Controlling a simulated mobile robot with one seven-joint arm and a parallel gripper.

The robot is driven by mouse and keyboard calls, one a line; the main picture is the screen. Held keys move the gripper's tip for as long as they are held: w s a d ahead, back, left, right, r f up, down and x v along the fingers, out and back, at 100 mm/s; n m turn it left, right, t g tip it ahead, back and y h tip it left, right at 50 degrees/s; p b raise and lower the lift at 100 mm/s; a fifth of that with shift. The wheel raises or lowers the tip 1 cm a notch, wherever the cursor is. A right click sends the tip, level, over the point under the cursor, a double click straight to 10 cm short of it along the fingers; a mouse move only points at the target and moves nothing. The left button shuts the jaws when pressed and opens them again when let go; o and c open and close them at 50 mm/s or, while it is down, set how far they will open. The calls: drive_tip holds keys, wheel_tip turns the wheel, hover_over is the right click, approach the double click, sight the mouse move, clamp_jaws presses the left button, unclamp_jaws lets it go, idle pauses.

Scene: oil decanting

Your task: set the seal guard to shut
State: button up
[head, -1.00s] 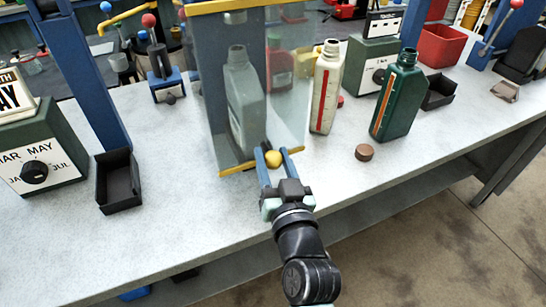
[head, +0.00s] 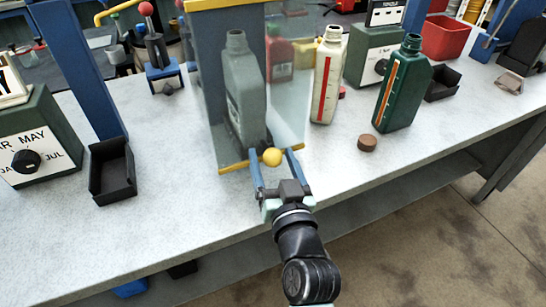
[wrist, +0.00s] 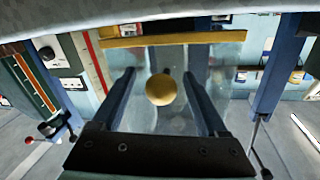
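The seal guard is a clear panel (head: 290,105) with a yellow strip (head: 234,167) along its bottom edge and a round yellow knob (head: 271,157). It hangs in a blue frame with a yellow top bar, in front of a grey bottle (head: 243,90). The bottom strip is close to the bench top; I cannot tell whether the guard is fully shut. My gripper (head: 274,158) is open, one finger on each side of the knob. In the wrist view the knob (wrist: 161,89) sits between the fingers with a gap on both sides.
A cream bottle (head: 327,80) and a green bottle (head: 402,90) stand right of the guard, with a brown cap (head: 368,143) nearby. A black tray (head: 112,175) and a month dial box (head: 35,140) are at left. The front bench top (head: 170,215) is clear.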

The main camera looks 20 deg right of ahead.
drive_tip(key=shift+s+r, duration=0.1)
drive_tip(key=shift+r, duration=0.05)
drive_tip(key=s+a+b, duration=0.1)
drive_tip(key=s+a, duration=0.1)
drive_tip(key=s, duration=1)
drive_tip(key=shift+s+b, duration=0.3)
drive_tip(key=shift+b, duration=0.05)
drive_tip(key=w+a+r+n+t+y, duration=0.1)
drive_tip(key=w+a+r+t, duration=0.15)
drive_tip(key=r, duration=0.65)
drive_tip(key=w+a+r+n+t+y, duration=0.15)
drive_tip(key=a+r, duration=0.25)
drive_tip(key=r, duration=0.4)
drive_tip(key=w+a+r+n+t, duration=0.1)
drive_tip(key=w+a+r+t, duration=0.15)
drive_tip(key=r, duration=0.65)
drive_tip(key=s+a+r+t+p, duration=0.1)
drive_tip(key=s+a+r+t, duration=0.15)
drive_tip(key=r, duration=0.55)
drive_tip(key=s+a+r+t, duration=0.1)
drive_tip(key=s+a+r, duration=0.25)
drive_tip(key=r, duration=0.55)
wheel_tip(320, 180, up, 17)
drive_tip(key=p, duration=1.8)
drive_tip(key=shift+d, duration=0.45)
